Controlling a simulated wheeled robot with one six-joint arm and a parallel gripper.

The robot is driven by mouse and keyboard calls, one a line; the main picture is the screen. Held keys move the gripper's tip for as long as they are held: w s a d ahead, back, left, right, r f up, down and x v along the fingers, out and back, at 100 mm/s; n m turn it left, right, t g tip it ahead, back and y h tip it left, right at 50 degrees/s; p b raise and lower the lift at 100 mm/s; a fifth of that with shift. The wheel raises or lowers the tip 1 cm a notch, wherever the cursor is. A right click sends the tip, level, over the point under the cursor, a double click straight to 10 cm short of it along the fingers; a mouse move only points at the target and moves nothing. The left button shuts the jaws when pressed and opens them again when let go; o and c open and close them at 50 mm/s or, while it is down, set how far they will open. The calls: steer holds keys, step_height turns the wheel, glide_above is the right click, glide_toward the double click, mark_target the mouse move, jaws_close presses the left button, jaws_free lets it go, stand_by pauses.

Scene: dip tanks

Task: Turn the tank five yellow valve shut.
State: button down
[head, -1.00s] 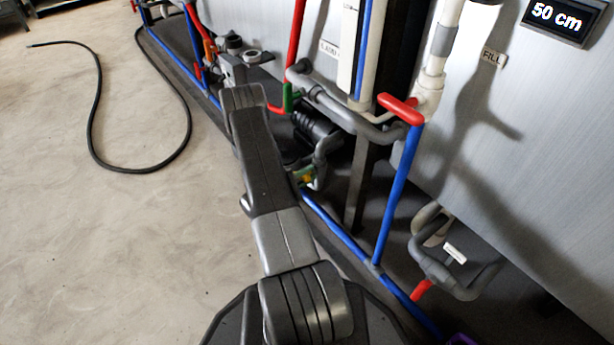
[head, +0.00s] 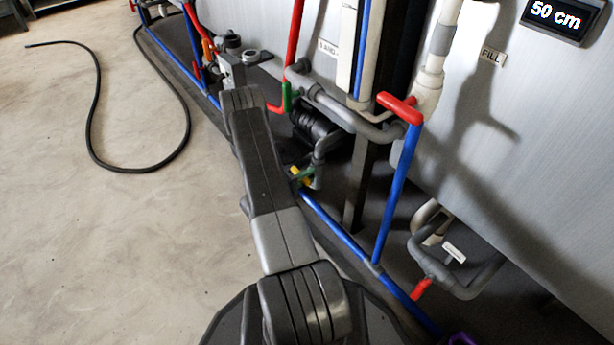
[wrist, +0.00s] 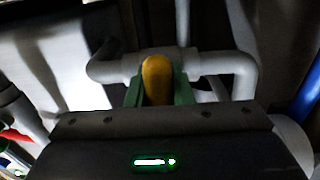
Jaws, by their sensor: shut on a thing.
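The yellow valve handle (wrist: 157,78) is in the middle of the wrist view, with its rounded end upright in the picture. It appears to stand crosswise to the grey pipe (wrist: 215,64) behind it. The green fingers of my gripper (wrist: 158,92) flank the handle on both sides and are shut on it. The gripper's dark body hides the lower part of the handle. In the head view, a small piece of the yellow handle (head: 294,171) shows beside green finger parts, low near the grey pipework. My arm hides the rest.
Grey tank walls (head: 540,130) stand at right. A red handle (head: 400,108) on a blue pipe (head: 399,190) and a low red handle (head: 421,289) are near my arm. A black hose (head: 97,120) lies on otherwise open floor at left.

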stand_by(0.3)
steer(key=c, duration=1.3)
jaws_free()
steer(key=shift+a, duration=0.1)
steer(key=p+v, duration=0.3)
steer(key=v, duration=1)
steer(key=shift+s+a+p, duration=0.25)
steer(key=shift+s+p, duration=0.05)
steer(key=shift+p, duration=0.1)
steer(key=shift+w+d, duration=0.1)
steer(key=b+x, duration=0.3)
steer(key=x, duration=1)
steer(key=shift+w+d+b, duration=0.2)
steer(key=shift+d+b, duration=0.05)
steer(key=shift+b, duration=0.15)
